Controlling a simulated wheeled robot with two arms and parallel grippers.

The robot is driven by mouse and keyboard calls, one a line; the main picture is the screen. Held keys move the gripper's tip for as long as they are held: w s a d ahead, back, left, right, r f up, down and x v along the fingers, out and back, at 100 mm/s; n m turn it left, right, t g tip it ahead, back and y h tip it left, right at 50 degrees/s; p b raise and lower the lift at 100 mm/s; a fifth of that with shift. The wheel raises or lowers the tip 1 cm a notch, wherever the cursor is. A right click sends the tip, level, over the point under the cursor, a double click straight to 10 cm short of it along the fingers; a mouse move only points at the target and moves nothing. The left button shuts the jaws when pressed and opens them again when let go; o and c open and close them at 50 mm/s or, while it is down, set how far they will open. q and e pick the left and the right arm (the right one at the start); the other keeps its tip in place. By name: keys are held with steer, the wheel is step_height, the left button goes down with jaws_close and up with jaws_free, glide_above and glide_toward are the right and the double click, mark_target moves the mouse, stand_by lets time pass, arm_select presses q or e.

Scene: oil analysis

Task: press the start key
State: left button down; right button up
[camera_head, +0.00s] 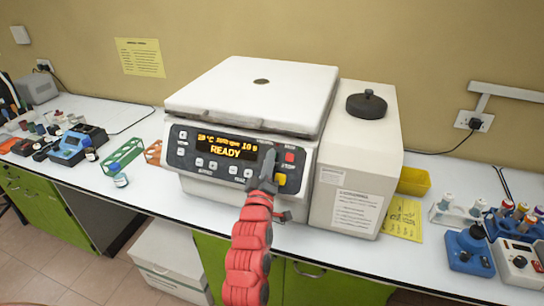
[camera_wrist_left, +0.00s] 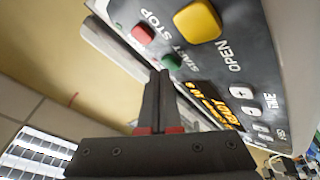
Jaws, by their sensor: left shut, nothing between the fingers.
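The centrifuge (camera_head: 250,95) stands on the bench with its lid shut, and its display (camera_head: 225,145) reads READY. In the left wrist view the green start key (camera_wrist_left: 172,62) sits on the dark panel between the red stop key (camera_wrist_left: 143,34) and the display. In the head view my gripper hides the start key; the red stop key shows right of the fingertips and the yellow open key (camera_head: 281,179) below it. My left gripper (camera_head: 269,153) is shut and empty, its tips (camera_wrist_left: 160,74) close to the start key. I cannot tell whether they touch it. My right gripper is out of view.
A grey unit with a black knob (camera_head: 366,104) adjoins the centrifuge on the right. Green (camera_head: 123,157) and orange racks stand to the left. A yellow tray (camera_head: 413,181), tubes and a blue device (camera_head: 468,250) stand to the right. The space before the panel is free.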

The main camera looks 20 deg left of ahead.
arm_select(q)
steer(key=shift+w+f+b, duration=0.25)
steer(key=shift+w+b, duration=0.05)
steer(key=shift+b, duration=0.05)
stand_by(0.7)
steer(key=shift+r, duration=0.1)
steer(key=shift+s+r, duration=0.4)
steer(key=shift+s, duration=0.25)
steer(key=s+r, duration=0.1)
steer(key=s, duration=0.2)
steer(key=s+r+p, duration=0.1)
steer(key=shift+s+a+r, duration=0.1)
steer(key=shift+s+r, duration=0.05)
steer(key=shift+r, duration=0.2)
stand_by(0.8)
